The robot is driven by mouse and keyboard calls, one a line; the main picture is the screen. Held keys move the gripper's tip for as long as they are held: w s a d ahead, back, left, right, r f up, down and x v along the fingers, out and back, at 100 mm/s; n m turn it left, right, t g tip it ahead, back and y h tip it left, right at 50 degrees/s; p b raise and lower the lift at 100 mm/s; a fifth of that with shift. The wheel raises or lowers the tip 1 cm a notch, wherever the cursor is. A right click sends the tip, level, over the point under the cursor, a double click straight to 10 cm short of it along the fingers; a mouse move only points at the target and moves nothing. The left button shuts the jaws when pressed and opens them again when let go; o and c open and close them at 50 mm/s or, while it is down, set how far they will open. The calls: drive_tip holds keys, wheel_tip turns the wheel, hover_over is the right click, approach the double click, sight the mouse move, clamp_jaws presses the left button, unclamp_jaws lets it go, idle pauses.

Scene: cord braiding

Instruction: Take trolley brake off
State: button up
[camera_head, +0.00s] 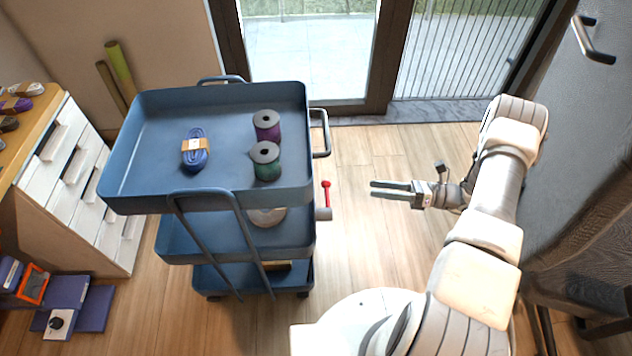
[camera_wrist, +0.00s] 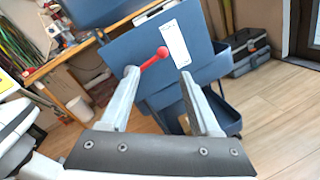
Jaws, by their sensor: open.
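The blue three-tier trolley (camera_head: 135,180) stands left of centre in the head view. Its brake lever (camera_head: 326,192) is red with a round knob and sticks up from a grey mount at the trolley's right side. In the wrist view the red lever (camera_wrist: 155,58) shows ahead, its knob between the two fingers and its lower end partly behind the left finger. A white label (camera_wrist: 176,44) is on the trolley's blue side panel beside it. My gripper (camera_head: 374,189) is open and empty, to the right of the lever and apart from it, fingers pointing at the trolley.
The trolley's top tray carries a purple spool (camera_head: 267,125), a green spool (camera_head: 265,160) and a blue cord bundle (camera_head: 195,152). A white drawer cabinet (camera_head: 65,185) stands at left. A dark door (camera_head: 575,130) is at right. Wooden floor is clear between trolley and arm.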

sight(324, 184)
drive_tip(key=b+x, duration=0.1)
drive_tip(key=x, duration=0.7)
drive_tip(key=b+x, duration=0.1)
drive_tip(key=x, duration=0.8)
drive_tip(key=shift+w+a+f, duration=0.1)
drive_tip(key=shift+a+f, duration=0.05)
drive_tip(key=shift+f, duration=0.05)
clamp_jaws()
drive_tip(key=shift+f, duration=0.1)
idle(0.7)
